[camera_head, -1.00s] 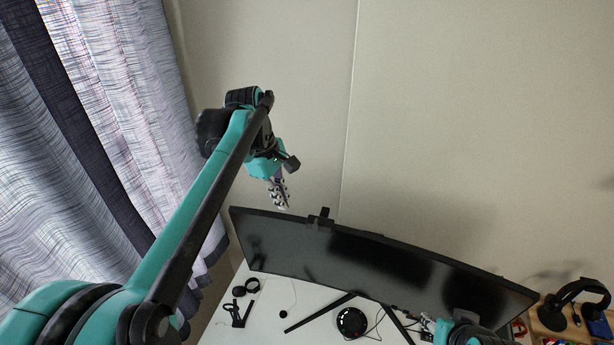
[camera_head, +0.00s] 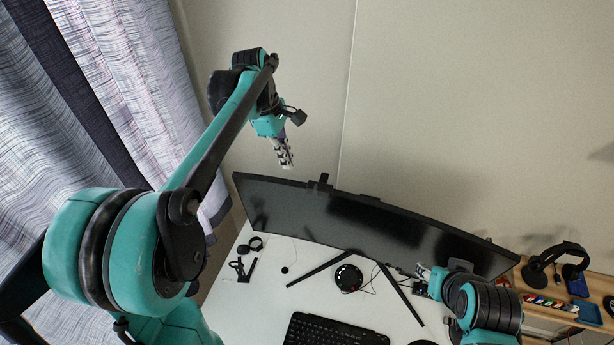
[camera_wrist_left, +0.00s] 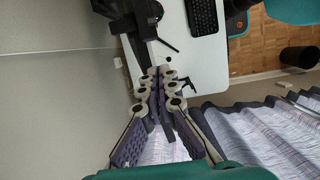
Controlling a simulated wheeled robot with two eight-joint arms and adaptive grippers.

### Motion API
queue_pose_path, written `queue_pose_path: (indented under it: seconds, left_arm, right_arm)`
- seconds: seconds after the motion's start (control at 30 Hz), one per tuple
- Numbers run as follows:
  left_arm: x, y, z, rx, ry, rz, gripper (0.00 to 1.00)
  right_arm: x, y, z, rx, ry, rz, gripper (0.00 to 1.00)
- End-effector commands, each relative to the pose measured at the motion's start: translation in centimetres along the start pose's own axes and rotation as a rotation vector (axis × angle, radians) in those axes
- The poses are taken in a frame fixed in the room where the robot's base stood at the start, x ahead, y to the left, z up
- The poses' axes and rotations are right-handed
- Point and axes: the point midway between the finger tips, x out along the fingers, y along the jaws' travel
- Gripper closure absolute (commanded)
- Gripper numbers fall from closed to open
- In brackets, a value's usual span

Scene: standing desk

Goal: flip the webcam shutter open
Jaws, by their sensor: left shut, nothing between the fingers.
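The webcam (camera_head: 320,182) is a small black block on the top edge of the wide black monitor (camera_head: 360,222), left of its middle. Its shutter is too small to make out. My left gripper (camera_head: 287,163) is just left of the webcam and a little higher in the head view, apart from it, fingers pointing down. It is shut and empty. In the left wrist view its fingertips (camera_wrist_left: 161,73) meet near the dark monitor. My right gripper (camera_head: 422,270) is low in front of the monitor's right part; its finger state is too small to tell.
The white desk (camera_head: 255,310) holds a keyboard (camera_head: 335,332), a round black device (camera_head: 348,278) and cables. A headset on a stand (camera_head: 555,262) is at right. Curtains (camera_head: 90,100) hang at left. The wall behind the monitor is bare.

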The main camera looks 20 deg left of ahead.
Motion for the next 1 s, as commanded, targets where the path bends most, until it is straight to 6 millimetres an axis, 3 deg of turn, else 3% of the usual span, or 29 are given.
queue_pose_path:
  seconds: [0.27, 0.5, 1.0]
  left_arm:
    - [5.9, 0.0, 0.1, 0.001, 0.0, 0.0, 1.0]
    - [6.3, 0.0, 3.3, 0.002, 0.0, 0.0, 1.0]
    - [6.6, 0.0, 4.1, 0.0, 0.0, 0.0, 1.0]
  right_arm:
    - [-0.5, 0.0, -0.4, 0.0, 0.0, 0.0, 0.6]
    - [-1.3, 0.0, -1.0, 0.0, 0.0, 0.0, 0.6]
    - [-1.3, 0.0, -0.9, 0.0, 0.0, 0.0, 0.6]
